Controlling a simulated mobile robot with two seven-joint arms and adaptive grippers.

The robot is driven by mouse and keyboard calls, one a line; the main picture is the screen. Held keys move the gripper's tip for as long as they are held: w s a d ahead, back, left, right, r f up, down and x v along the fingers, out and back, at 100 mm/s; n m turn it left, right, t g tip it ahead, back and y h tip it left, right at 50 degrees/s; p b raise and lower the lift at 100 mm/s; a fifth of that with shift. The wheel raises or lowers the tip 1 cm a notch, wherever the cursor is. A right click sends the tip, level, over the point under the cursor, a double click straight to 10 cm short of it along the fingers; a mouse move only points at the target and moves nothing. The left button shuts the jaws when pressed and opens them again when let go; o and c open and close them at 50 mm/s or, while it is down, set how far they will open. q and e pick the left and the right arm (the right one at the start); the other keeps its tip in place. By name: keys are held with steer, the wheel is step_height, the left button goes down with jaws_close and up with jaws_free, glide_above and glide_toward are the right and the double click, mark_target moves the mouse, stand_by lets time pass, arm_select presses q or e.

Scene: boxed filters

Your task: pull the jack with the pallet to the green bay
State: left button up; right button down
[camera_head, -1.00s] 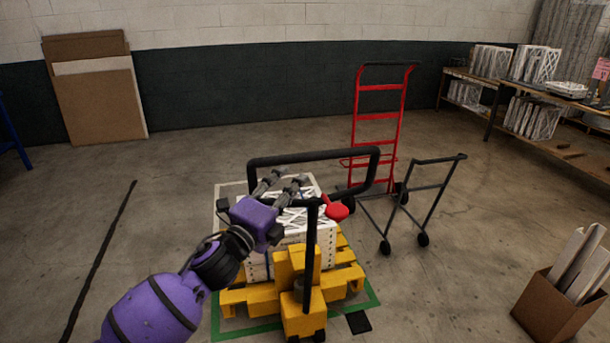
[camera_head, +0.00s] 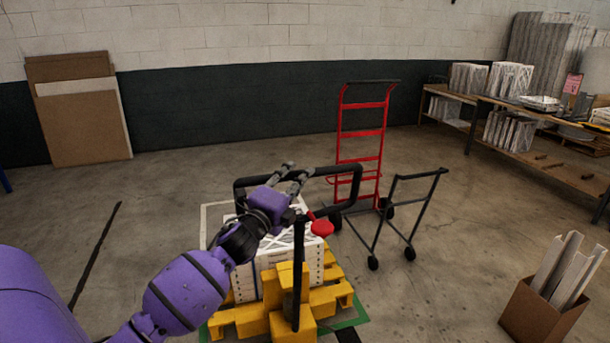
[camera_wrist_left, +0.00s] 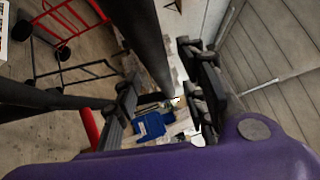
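The yellow pallet jack (camera_head: 291,322) has a black loop handle (camera_head: 347,201) with a red lever (camera_head: 321,228). The yellow pallet (camera_head: 326,299) carries a stack of white boxed filters (camera_head: 271,262). Green floor marking (camera_head: 352,318) shows along the pallet's near right side, with a pale line at the far left. My left gripper (camera_head: 292,172) is at the handle's top bar. In the left wrist view, its fingers (camera_wrist_left: 167,98) are apart, with the black bar (camera_wrist_left: 150,40) passing between them; contact is unclear. My right gripper is out of view.
A red hand truck (camera_head: 361,150) and a dark cart frame (camera_head: 405,215) stand just right of the jack. A cardboard box of filters (camera_head: 541,311) sits at lower right. Shelves (camera_head: 545,163) line the right wall. Open floor lies to the left.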

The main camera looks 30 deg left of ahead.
arm_select(q)
steer(key=shift+w+r, duration=0.2)
steer(key=shift+w, duration=1.35)
jaws_close()
